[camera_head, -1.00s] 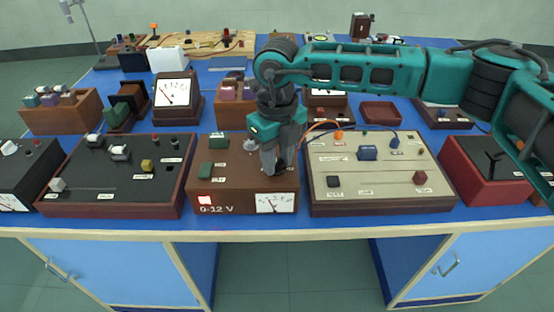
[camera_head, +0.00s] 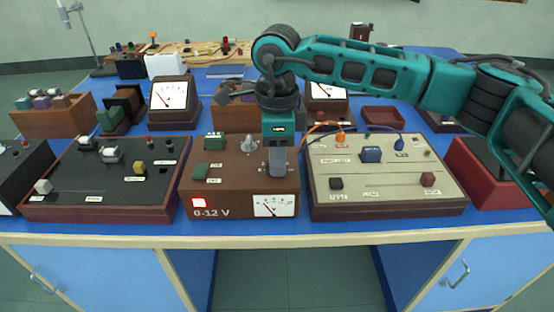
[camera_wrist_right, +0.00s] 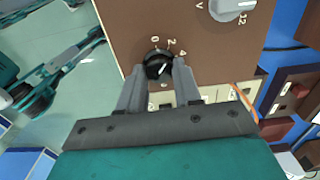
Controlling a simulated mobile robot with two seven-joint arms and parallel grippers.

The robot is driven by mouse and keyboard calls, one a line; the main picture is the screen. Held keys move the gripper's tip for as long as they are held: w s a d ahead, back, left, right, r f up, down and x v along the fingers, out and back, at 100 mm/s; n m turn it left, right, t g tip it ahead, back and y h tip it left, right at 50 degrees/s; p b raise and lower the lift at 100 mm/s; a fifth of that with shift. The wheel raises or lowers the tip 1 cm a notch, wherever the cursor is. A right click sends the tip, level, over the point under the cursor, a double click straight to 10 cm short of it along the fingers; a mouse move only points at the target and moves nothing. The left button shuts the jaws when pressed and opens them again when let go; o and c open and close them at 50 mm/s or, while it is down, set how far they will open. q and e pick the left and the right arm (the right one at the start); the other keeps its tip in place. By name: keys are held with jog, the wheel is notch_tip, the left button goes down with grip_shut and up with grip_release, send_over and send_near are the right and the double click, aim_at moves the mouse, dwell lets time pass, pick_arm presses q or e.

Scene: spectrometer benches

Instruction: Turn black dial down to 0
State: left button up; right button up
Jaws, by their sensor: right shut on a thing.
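The black dial (camera_wrist_right: 158,64) sits on the face of the brown 0-12 V power box (camera_head: 228,185), with the marks 0, 2 and 4 beside it in the right wrist view. My right gripper (camera_wrist_right: 160,68) has one finger on each side of the dial and is shut on it. A small white mark shows on the dial, but I cannot tell which number it points to. In the head view my right gripper (camera_head: 277,172) points down onto the right part of the box top and hides the dial. My left gripper is not in view.
A grey knob (camera_wrist_right: 232,8) is on the same box, also seen in the head view (camera_head: 248,144). A green block (camera_head: 214,141) is at its back. A beige panel box (camera_head: 385,185) stands close on the right, a black panel box (camera_head: 110,175) on the left.

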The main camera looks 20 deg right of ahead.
jog(key=n+b, duration=0.1)
jog(key=n, duration=0.2)
jog(key=shift+w+n, duration=0.1)
jog(key=shift+n, duration=1)
jog(key=shift+n+b, duration=0.5)
jog(key=shift+n, duration=0.5)
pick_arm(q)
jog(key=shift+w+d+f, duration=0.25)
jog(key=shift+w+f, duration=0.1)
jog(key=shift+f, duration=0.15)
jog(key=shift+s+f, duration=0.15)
pick_arm(e)
jog(key=shift+n, duration=0.3)
jog(key=o, duration=1)
jog(key=shift+o, duration=0.2)
